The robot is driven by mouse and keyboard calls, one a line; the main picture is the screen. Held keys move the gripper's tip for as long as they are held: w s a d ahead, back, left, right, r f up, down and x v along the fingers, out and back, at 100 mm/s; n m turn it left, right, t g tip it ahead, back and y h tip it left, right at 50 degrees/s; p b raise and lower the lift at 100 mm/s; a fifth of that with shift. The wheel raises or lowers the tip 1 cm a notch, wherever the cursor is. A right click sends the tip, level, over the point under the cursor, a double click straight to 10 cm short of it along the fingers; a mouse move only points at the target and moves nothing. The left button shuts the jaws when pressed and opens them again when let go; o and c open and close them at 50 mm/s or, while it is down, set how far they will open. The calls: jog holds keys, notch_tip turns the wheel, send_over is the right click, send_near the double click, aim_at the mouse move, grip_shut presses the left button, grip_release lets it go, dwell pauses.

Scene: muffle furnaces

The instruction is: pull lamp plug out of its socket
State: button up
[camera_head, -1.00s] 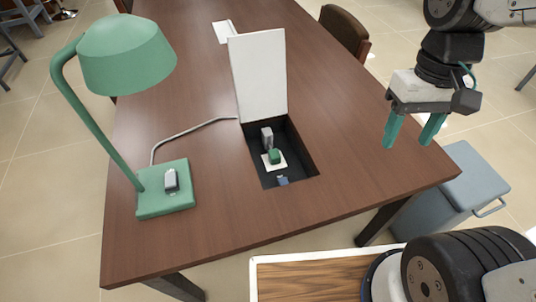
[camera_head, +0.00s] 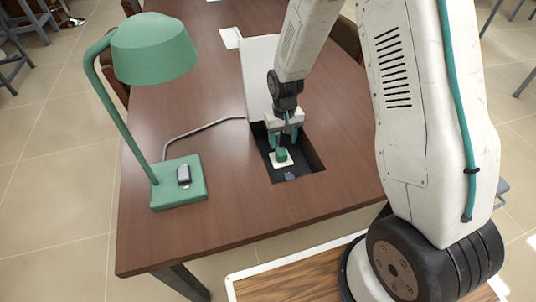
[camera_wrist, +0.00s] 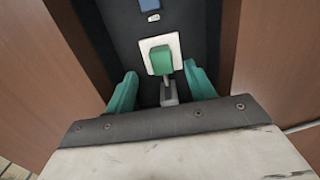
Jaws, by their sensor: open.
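The green lamp plug (camera_head: 282,154) sits in a white socket plate (camera_head: 283,164) inside the dark recessed box in the table. In the wrist view the plug (camera_wrist: 160,60) stands ahead of my gripper (camera_wrist: 158,88), about midway between its two teal fingers. My gripper (camera_head: 282,141) is open, pointing down into the box, with the fingertips close to the plug. I cannot tell whether they touch it. The green desk lamp (camera_head: 155,48) stands to the left on its square base (camera_head: 180,195).
The box's white lid (camera_head: 257,75) stands open behind the opening, close to my arm. The box walls (camera_head: 312,158) surround my fingers closely. A grey cord (camera_head: 205,126) runs from the lamp base to the box. The wooden tabletop (camera_head: 235,215) is clear in front.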

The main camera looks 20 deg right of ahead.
aim_at(281, 151)
jog(key=shift+w+r+t, duration=0.1)
jog(key=shift+w+t, duration=0.2)
jog(key=shift+w, duration=0.1)
jog(key=shift+w+d+f, duration=0.1)
jog(key=shift+f, duration=0.25)
notch_tip(281, 151, down, 7)
grip_shut()
jog(key=shift+r, duration=2)
grip_release()
notch_tip(281, 151, up, 8)
